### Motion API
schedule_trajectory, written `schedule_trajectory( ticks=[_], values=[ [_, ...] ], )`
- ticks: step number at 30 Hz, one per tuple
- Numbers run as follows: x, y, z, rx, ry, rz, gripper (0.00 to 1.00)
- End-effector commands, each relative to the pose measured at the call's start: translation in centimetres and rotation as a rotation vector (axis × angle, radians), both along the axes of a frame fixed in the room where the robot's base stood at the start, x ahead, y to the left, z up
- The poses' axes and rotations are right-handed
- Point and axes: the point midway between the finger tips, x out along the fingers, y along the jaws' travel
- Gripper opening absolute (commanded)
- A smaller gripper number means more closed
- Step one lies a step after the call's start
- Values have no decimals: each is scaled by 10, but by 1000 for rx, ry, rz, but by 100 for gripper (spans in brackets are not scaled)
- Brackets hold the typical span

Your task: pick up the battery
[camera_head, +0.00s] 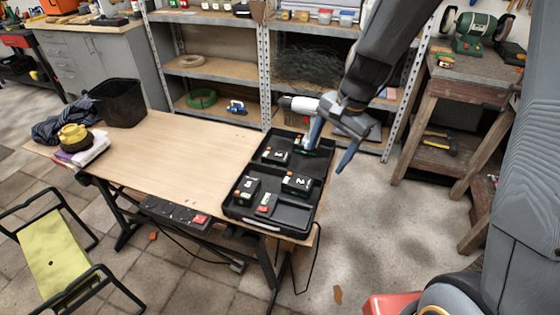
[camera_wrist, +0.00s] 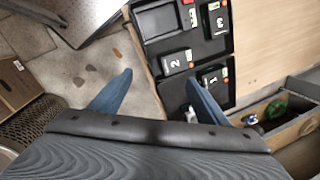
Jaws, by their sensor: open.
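Several black batteries lie in an open black case (camera_head: 231,212) on the table. The battery marked 2 (camera_head: 297,183) is near the case's right side; it also shows in the wrist view (camera_wrist: 177,62). The battery marked 1 (camera_head: 276,156) is in the far half, also seen in the wrist view (camera_wrist: 213,77). The battery marked 3 (camera_head: 247,188) is at the near left, at top right in the wrist view (camera_wrist: 216,18). My gripper (camera_head: 330,148) is open and empty above the case's far right edge. In the wrist view my gripper (camera_wrist: 159,76) straddles that edge, below battery 2.
A red-marked item (camera_head: 267,203) lies in the case's near half. Metal shelves (camera_head: 210,70) stand behind, and a workbench (camera_head: 470,85) stands at right.

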Motion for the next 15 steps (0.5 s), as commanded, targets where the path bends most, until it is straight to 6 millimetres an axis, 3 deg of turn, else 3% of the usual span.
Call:
schedule_trajectory(
  ticks=[1,6,10,15],
  values=[
    [26,12,-18,46,28,-122,69],
    [100,52,-60,206,129,-547,69],
    [144,77,-86,309,206,-800,69],
    [175,96,-105,389,275,-987,69]
  ],
)
